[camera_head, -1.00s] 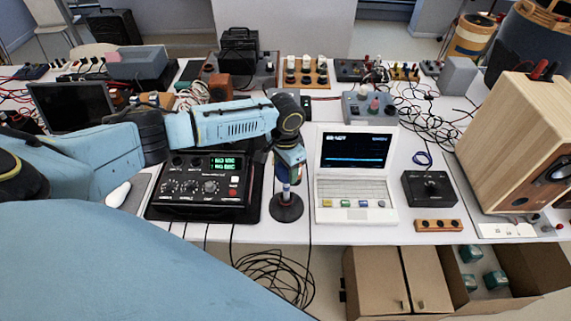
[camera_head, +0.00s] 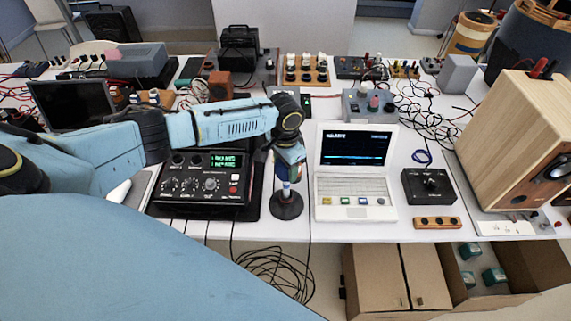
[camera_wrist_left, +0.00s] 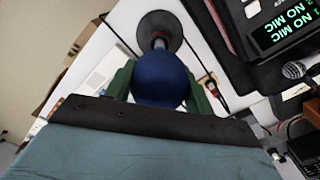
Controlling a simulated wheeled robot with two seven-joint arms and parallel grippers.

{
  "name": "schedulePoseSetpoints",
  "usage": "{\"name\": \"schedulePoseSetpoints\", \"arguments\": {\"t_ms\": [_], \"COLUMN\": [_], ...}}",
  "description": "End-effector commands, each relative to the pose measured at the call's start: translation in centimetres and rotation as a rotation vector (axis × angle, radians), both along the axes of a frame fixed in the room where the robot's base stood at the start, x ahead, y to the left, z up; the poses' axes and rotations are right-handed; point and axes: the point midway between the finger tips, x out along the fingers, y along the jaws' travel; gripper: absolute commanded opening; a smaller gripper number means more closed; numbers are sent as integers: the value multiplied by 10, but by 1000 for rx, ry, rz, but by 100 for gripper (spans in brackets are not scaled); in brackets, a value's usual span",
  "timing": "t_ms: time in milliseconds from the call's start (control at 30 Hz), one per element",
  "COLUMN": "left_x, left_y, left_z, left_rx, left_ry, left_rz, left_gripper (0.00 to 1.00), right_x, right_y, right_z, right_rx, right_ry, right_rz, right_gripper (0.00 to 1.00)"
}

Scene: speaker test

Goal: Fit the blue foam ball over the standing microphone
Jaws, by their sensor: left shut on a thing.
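My left gripper (camera_wrist_left: 158,88) is shut on the blue foam ball (camera_wrist_left: 160,78), which sits between its green fingers in the left wrist view. In the head view the left gripper (camera_head: 288,165) points down directly above the standing microphone. The microphone's round black base (camera_head: 287,206) and short stem (camera_head: 286,188) show below the gripper. In the wrist view the base (camera_wrist_left: 160,24) and part of the stem lie just past the ball. The ball hides the microphone's top, so I cannot tell whether they touch. My right gripper is not in view.
A black mixer with green displays (camera_head: 205,183) stands close left of the microphone, and a white laptop (camera_head: 354,185) close right. A wooden speaker (camera_head: 505,140) stands far right. Cables hang over the table's front edge. Cardboard boxes (camera_head: 375,280) sit below.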

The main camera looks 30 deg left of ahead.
Motion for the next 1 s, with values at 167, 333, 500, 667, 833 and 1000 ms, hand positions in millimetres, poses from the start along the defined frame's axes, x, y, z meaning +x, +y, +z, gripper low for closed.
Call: {"name": "schedulePoseSetpoints", "arguments": {"t_ms": [167,333,500,667,833,1000], "left_x": [0,0,0,-1,-1,-1], "left_y": [0,0,0,0,0,0], "left_z": [0,0,0,-2,-5,-7], "left_rx": [0,0,0,0,0,-1], "left_ry": [0,0,0,1,1,1], "left_rz": [0,0,0,0,0,0], "left_gripper": [32,32,32,32,32,32], "right_x": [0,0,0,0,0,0], "right_y": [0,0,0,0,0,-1], "right_z": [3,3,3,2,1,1], "right_rx": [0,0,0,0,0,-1], "right_ry": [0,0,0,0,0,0], "right_rz": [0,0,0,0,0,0], "right_gripper": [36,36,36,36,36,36]}}
